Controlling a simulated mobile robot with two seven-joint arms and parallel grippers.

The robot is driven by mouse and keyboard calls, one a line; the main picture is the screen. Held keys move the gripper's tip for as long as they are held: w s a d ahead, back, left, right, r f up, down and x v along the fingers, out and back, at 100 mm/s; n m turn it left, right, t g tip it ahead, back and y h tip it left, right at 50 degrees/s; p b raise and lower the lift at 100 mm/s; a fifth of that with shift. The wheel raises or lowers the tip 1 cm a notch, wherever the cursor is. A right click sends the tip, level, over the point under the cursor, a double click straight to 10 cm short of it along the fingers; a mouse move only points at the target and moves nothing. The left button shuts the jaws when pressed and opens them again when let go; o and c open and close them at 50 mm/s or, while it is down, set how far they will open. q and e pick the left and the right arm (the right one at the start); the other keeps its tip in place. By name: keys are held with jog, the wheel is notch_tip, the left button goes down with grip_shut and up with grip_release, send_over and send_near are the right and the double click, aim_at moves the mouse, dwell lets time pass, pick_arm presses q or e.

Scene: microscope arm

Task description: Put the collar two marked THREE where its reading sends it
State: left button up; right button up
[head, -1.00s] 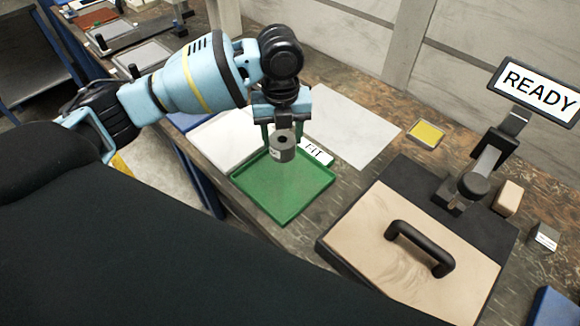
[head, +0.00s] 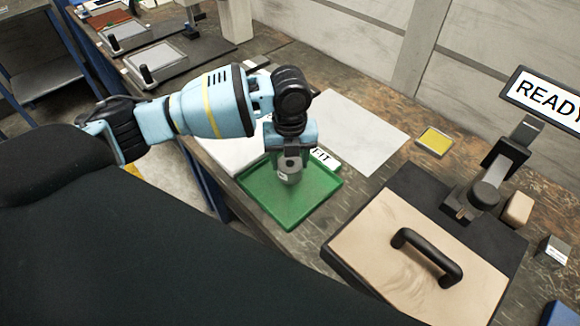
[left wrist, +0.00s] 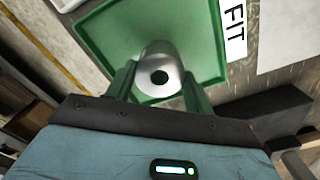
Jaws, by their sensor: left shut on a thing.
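My left gripper (head: 290,155) is shut on a grey metal collar (head: 290,172) with a dark hole in its top. It holds the collar upright over the green tray (head: 308,206) labelled FIT. In the left wrist view the collar (left wrist: 160,72) sits between the two green fingers, with the green tray (left wrist: 112,38) around it. I cannot tell whether the collar touches the tray floor. The mark on the collar is too small to read. A display (head: 545,100) at the right shows READY. My right gripper does not show.
A white FIT label (head: 324,158) stands at the tray's back edge. A white sheet (head: 355,135) lies behind it. To the right are a wooden board with a black handle (head: 428,258), a measuring stand (head: 487,190), a yellow pad (head: 434,140) and a small grey block (head: 553,250).

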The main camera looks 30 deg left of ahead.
aim_at(290, 169)
pick_arm(q)
jog(key=shift+f, duration=1.55)
jog(key=shift+f, duration=0.15)
jog(key=o, duration=1.3)
jog(key=shift+o, duration=1.2)
notch_tip(290, 169, up, 12)
jog(key=shift+p, duration=0.3)
jog(key=shift+s, duration=0.1)
